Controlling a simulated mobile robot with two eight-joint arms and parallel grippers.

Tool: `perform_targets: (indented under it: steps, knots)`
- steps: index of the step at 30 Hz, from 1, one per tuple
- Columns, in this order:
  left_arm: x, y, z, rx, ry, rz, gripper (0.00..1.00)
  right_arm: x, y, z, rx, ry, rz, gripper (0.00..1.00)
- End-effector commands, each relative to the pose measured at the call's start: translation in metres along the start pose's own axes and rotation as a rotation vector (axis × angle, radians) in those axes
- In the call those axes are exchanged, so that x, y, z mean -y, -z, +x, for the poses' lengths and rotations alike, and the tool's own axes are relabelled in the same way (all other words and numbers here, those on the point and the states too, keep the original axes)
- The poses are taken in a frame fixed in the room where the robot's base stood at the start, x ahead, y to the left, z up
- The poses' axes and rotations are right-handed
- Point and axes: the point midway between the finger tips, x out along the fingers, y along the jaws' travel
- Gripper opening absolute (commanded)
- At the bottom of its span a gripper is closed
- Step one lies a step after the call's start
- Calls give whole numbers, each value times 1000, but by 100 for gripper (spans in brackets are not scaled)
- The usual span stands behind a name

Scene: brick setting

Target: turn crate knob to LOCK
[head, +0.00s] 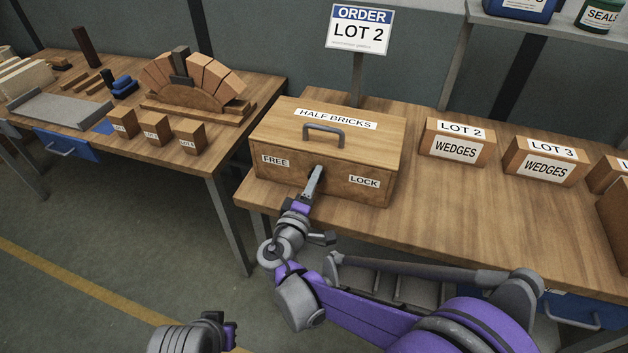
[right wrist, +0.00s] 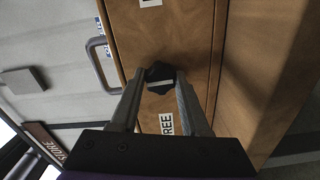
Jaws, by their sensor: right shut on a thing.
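The wooden crate (head: 285,140) labelled HALF BRICKS stands on the right bench, with a grey handle on its lid. Its front has a FREE label (head: 275,161) on the left and a LOCK label (head: 364,182) on the right. My right gripper (head: 314,174) reaches the front between these labels and covers the knob in the head view. In the right wrist view the dark knob (right wrist: 159,73), with a pale strip, sits between the fingertips, which are shut on it. I cannot tell which label it points to. Part of my left arm shows at the bottom left; its fingers do not show.
Wedge boxes for LOT 2 (head: 457,142) and LOT 3 (head: 543,161) stand right of the crate. An ORDER LOT 2 sign (head: 359,30) rises behind it. The left bench holds a brick arch (head: 195,85) and small blocks. Bench top in front of the wedge boxes is clear.

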Motion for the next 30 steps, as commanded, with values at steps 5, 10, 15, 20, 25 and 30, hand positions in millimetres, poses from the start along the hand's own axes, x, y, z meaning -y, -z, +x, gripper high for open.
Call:
perform_targets:
  steps: [5,10,15,20,25,30]
  knots:
    - [0,0,0,0,0,0,0,0,0,0,0,1,0,0]
    - [0,0,0,0,0,0,0,0,0,0,0,1,-1,67]
    - [0,0,0,0,0,0,0,0,0,0,0,0,-1,76]
    - [0,0,0,0,0,0,0,0,0,-1,0,0,-2,76]
    - [0,0,0,0,0,0,0,0,1,-16,-2,0,-1,76]
    - [0,-1,1,0,0,0,0,0,1,-50,-4,1,-1,76]
